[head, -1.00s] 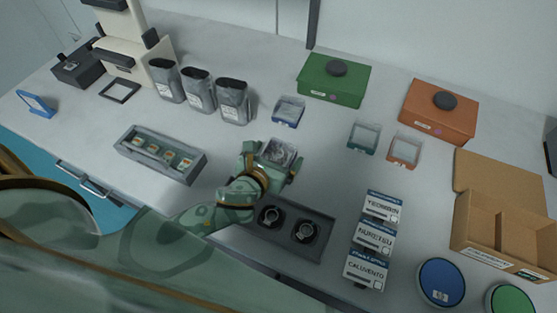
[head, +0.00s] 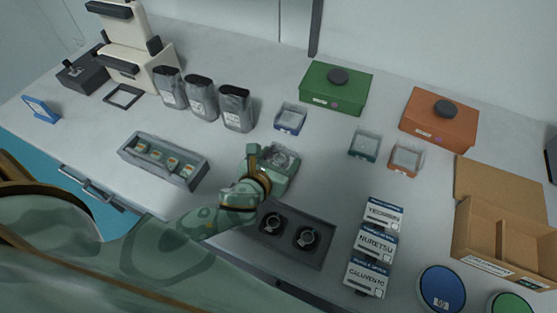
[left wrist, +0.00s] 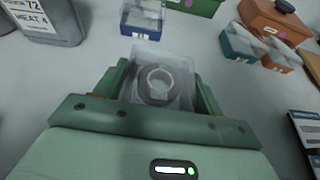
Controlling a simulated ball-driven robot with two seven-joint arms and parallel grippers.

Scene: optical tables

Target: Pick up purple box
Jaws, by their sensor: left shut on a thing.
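My left gripper (head: 273,161) is shut on a small clear open-topped box (head: 284,154) near the middle of the table. The box also shows between the fingers in the left wrist view (left wrist: 163,65), with a round ring shape inside. Its see-through walls look pale, and its coloured lower part is hidden by the fingers, so I cannot confirm that it is purple. I cannot tell whether it touches the table. My right gripper is not in view.
Similar small boxes stand nearby: blue (head: 290,119), teal (head: 364,145) and orange (head: 405,160). A dark tray (head: 318,258) with two round parts lies just in front. Grey canisters (head: 236,108) stand behind left. Labelled white cartons (head: 376,245) and a cardboard box (head: 505,235) are right.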

